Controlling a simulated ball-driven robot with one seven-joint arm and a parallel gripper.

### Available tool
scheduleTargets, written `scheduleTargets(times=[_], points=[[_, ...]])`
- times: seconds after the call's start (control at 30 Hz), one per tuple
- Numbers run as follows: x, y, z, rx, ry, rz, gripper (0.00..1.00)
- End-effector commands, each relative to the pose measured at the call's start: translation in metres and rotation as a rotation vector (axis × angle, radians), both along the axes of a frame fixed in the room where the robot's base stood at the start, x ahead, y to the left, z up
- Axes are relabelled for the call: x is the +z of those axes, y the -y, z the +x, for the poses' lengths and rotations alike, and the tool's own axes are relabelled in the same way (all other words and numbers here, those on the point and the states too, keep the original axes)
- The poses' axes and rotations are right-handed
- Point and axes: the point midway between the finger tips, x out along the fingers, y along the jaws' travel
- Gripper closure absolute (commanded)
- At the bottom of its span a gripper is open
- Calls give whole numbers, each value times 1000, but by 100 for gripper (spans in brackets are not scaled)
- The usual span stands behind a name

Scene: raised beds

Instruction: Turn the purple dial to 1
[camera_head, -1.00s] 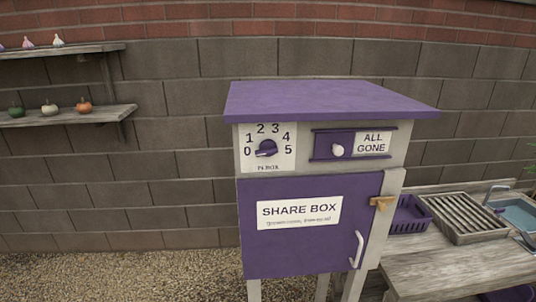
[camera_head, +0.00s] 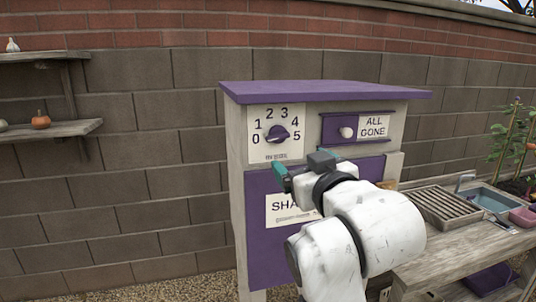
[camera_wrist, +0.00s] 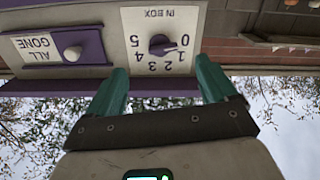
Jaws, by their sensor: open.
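The purple dial (camera_head: 278,134) sits on a white plate marked 0 to 5, at the upper left of the share box front. Its pointer is turned to the left, at or near 0. In the wrist view, which is upside down, the dial (camera_wrist: 162,47) lies ahead between the two fingertips, with its pointer towards the 0. My gripper (camera_head: 302,165) is open and empty, with teal fingers, in front of the box and just below the dial plate in the head view. The fingers look apart from the dial. The fingertips also show in the wrist view (camera_wrist: 162,68).
The white slider knob (camera_head: 346,132) beside the ALL GONE label is right of the dial. The purple roof (camera_head: 320,91) overhangs the panel. My arm hides much of the SHARE BOX door (camera_head: 258,245). A shelf (camera_head: 50,131) is at left, a wooden bench (camera_head: 440,245) at right.

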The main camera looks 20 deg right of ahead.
Motion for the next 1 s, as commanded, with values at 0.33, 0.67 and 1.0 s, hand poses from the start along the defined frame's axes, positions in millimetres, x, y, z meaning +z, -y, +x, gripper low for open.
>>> scheduleTargets(times=[0.33,0.67,1.0], points=[[12,-2,34,2,22,-4,15],[11,-2,89,3,22,-3,15],[9,-2,109,3,23,-3,15]])
